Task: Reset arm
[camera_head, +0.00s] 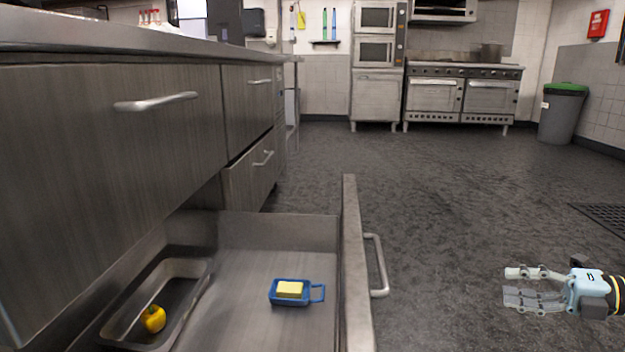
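My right gripper (518,285) is at the lower right, over the dark floor. Its two fingers point left and stand apart with nothing between them. It is to the right of the open drawer's handle (377,265) and does not touch it. My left gripper is not in this view.
The open drawer (356,270) holds a blue dish (314,293) with yellow butter (289,289) and a metal pan (187,268) with a yellow pepper (153,318). A steel counter (110,115) runs along the left. Ovens (462,95) and a bin (563,112) stand far back. The floor between is clear.

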